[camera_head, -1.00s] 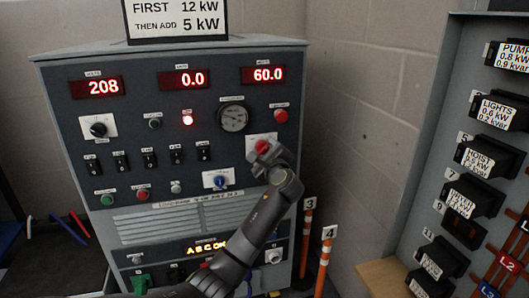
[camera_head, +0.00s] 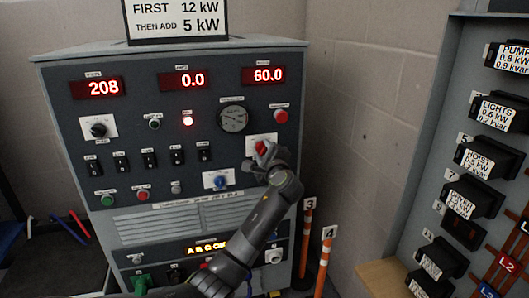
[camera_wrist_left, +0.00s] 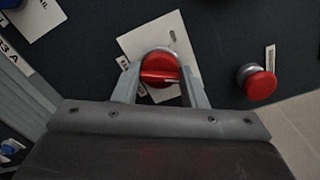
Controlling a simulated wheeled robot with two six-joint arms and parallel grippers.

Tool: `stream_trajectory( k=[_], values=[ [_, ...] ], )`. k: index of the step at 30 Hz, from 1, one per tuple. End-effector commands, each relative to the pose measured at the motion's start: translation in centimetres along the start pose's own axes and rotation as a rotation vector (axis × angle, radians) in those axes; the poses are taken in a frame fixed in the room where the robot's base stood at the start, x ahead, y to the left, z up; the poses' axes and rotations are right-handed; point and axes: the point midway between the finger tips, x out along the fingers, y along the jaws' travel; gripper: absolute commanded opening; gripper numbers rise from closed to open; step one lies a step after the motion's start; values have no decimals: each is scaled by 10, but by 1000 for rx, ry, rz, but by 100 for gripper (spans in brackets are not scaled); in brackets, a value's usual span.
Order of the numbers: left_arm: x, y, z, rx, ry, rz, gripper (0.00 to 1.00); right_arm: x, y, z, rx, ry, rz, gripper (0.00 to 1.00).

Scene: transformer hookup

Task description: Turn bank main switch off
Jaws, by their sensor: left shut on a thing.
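A red rotary knob (camera_head: 261,147) sits on a white plate (camera_head: 256,138) at the right of the grey cabinet's front panel. The wrist view also shows the red knob (camera_wrist_left: 160,68), with a raised grip bar across its face. I take it for the bank main switch; its label cannot be read. My left gripper (camera_head: 264,152) is at the panel, shut on the knob. In the wrist view, the fingers of my left gripper (camera_wrist_left: 161,79) lie on either side of it. The gripper hides part of the plate in the head view. My right gripper is not in view.
A red push button (camera_head: 281,115) is up and right of the knob, beside a round gauge (camera_head: 233,118). A blue knob (camera_head: 220,181) is lower left. Displays read 208, 0.0 and 60.0. A breaker panel (camera_head: 412,165) stands at right, orange-white posts (camera_head: 326,258) between.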

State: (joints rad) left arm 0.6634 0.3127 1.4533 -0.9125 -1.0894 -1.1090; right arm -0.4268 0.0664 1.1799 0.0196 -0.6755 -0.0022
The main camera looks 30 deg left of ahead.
Motion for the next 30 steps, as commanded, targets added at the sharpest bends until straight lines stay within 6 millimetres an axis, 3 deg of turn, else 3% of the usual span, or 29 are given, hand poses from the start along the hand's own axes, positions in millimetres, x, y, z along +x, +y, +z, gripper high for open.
stream_trajectory(
  k=[9,20,30],
  values=[
    [0,3,-1,-301,0,2,16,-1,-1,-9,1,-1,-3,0],
    [0,5,-2,-644,1,3,16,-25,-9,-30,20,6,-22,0],
    [0,6,-4,-959,0,4,16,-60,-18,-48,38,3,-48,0]
  ],
)
